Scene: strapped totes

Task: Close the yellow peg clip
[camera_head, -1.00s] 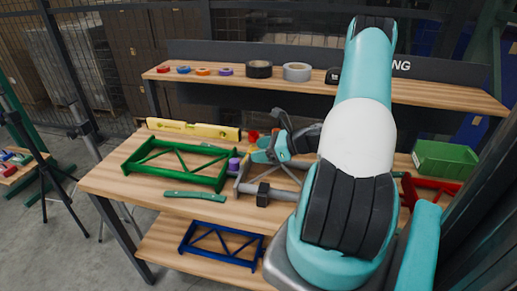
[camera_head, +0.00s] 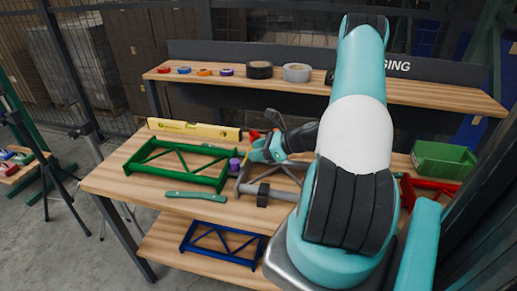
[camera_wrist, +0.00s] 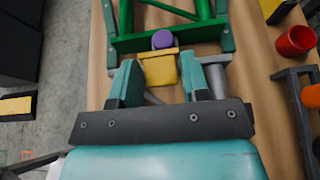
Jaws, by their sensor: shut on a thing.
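The yellow peg clip (camera_wrist: 158,68) shows in the wrist view between my two teal fingertips. My gripper (camera_wrist: 160,78) is shut on it, one finger at each side. A purple round piece (camera_wrist: 163,39) is just beyond the clip, by the near bar of the green frame (camera_wrist: 172,37). In the head view my gripper (camera_head: 258,152) is low over the bench, just right of the purple piece (camera_head: 234,164). I cannot make out the clip there. Whether the clip's jaws are open or closed is not clear.
A grey bar frame (camera_head: 264,194) lies under and around my gripper. In the wrist view a red cup (camera_wrist: 295,41) stands at right. A green bin (camera_head: 443,159) is far right.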

